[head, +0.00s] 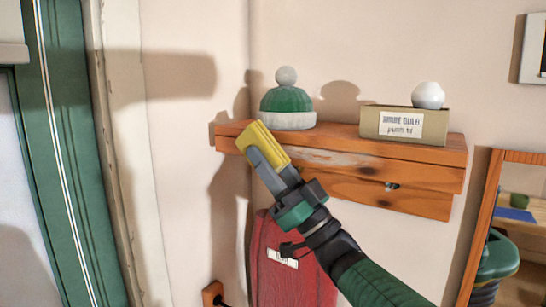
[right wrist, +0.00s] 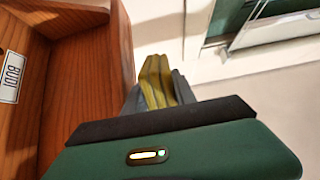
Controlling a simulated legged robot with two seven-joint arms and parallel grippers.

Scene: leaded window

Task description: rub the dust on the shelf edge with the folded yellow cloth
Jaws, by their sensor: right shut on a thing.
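The wooden shelf (head: 400,158) is on the wall, and a pale dusty streak (head: 322,157) runs along its front edge. My right gripper (head: 266,160) is shut on the folded yellow cloth (head: 262,140). The cloth is tilted in front of the left part of the shelf, left of the streak; I cannot tell whether it touches the wood. In the right wrist view the cloth (right wrist: 157,80) stands between the grey fingers, beside the wooden edge (right wrist: 122,55). My left gripper is not in view.
A red item (head: 290,265) hangs below. A framed mirror (head: 500,230) is at right, a green door frame (head: 70,150) at left.

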